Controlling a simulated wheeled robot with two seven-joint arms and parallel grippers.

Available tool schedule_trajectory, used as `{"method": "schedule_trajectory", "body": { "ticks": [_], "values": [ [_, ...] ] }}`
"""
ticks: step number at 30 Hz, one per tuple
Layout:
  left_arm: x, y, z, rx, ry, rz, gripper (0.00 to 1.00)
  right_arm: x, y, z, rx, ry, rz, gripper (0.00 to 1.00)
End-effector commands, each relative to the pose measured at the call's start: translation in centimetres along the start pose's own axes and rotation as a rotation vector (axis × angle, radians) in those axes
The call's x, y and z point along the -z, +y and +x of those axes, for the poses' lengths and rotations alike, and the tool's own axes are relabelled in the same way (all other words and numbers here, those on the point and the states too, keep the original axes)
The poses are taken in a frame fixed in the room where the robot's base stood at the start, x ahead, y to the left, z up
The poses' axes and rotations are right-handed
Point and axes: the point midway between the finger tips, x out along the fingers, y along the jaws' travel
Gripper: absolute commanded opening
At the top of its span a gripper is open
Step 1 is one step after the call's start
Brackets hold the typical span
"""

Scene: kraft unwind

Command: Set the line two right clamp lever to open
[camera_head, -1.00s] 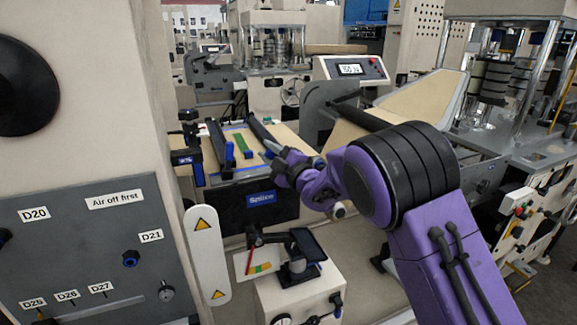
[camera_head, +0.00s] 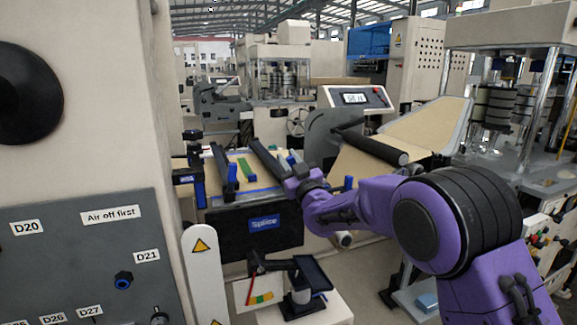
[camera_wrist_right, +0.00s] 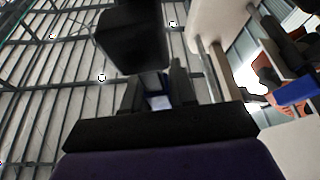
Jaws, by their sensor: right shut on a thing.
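The splice table with the blue Splice label (camera_head: 262,224) stands in the middle of the head view, with two dark clamp bars across its top. My right gripper (camera_head: 288,167) is at the near end of the right clamp bar (camera_head: 263,158), its grey fingers closed. In the wrist view its dark fingers (camera_wrist_right: 157,92) are shut on a small blue-grey piece (camera_wrist_right: 156,86), apparently the right clamp lever, with a black block (camera_wrist_right: 130,42) just beyond. The gripper hides most of the lever in the head view, so its angle cannot be told. My left gripper is not in view.
A grey valve panel (camera_head: 75,265) with knobs stands close at left. A small stand with a black tray (camera_head: 310,271) is below the table. A dark roller (camera_head: 375,146) and paper web lie right of the gripper. A display console (camera_head: 355,97) stands behind.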

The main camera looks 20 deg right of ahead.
Motion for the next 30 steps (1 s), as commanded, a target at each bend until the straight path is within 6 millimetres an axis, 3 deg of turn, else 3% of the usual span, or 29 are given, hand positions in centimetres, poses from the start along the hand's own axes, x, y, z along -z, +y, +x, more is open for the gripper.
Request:
{"method": "schedule_trajectory", "body": {
  "ticks": [22,23,24,30],
  "values": [
    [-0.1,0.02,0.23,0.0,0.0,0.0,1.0,0.09,0.69,0.02,-0.036,0.002,0.084,0.0],
    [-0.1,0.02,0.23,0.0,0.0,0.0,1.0,0.09,0.69,0.02,-0.036,0.003,0.084,0.33],
    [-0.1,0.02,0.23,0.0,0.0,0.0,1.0,0.09,0.69,0.02,-0.035,0.003,0.083,0.46],
    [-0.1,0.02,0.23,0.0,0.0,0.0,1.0,0.04,0.66,0.0,-0.034,0.001,0.08,0.47]
  ]
}}
